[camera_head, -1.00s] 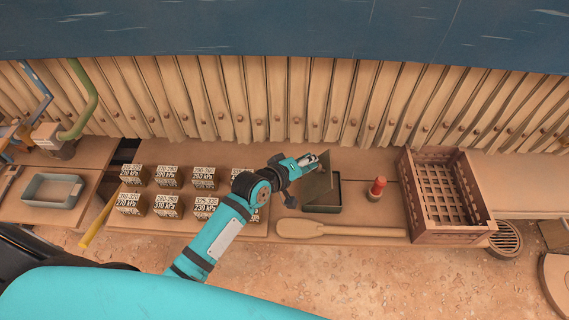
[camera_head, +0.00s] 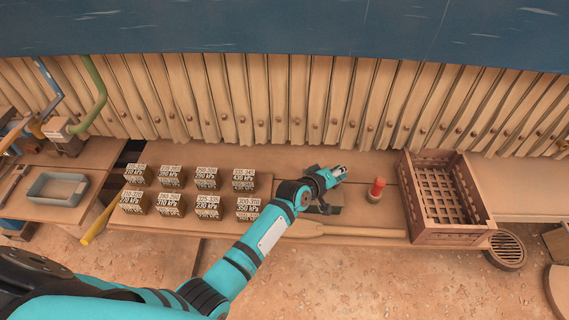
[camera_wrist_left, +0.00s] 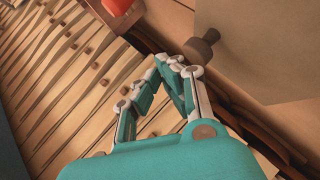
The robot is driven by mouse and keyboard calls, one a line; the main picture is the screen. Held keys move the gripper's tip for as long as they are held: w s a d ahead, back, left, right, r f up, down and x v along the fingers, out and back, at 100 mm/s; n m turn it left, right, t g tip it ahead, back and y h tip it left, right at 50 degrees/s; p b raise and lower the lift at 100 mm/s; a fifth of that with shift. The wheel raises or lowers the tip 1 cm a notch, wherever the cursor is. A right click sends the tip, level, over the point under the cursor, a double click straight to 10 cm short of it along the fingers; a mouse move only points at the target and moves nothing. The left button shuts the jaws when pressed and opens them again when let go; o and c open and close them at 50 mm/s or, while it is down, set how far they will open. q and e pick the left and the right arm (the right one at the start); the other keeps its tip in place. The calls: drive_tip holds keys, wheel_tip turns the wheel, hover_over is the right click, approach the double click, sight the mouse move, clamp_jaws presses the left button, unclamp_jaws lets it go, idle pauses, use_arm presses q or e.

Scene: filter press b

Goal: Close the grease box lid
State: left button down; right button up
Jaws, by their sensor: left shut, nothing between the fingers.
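The grease box (camera_head: 336,209) is a dark green box on the bench, partly hidden by my left gripper and forearm. Its lid is down over the box in the head view; I cannot tell whether it is fully seated. In the left wrist view the lid (camera_wrist_left: 255,50) is a flat brownish panel at the upper right, with a dark knob (camera_wrist_left: 201,46) at its edge. My left gripper (camera_head: 342,171) is shut and empty, at the lid's far side. Its fingertips (camera_wrist_left: 172,62) are close to the knob; contact is not clear. My right gripper is out of view.
A red-topped item (camera_head: 377,188) stands just right of the box. A brown slatted crate (camera_head: 489,213) is further right. A wooden paddle (camera_head: 370,231) lies in front. Several labelled blocks (camera_head: 207,178) stand to the left. A ribbed wall (camera_head: 290,100) rises behind.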

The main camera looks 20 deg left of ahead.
use_arm(q)
drive_tip(key=shift+d+f, duration=0.3)
drive_tip(key=shift+f, duration=0.05)
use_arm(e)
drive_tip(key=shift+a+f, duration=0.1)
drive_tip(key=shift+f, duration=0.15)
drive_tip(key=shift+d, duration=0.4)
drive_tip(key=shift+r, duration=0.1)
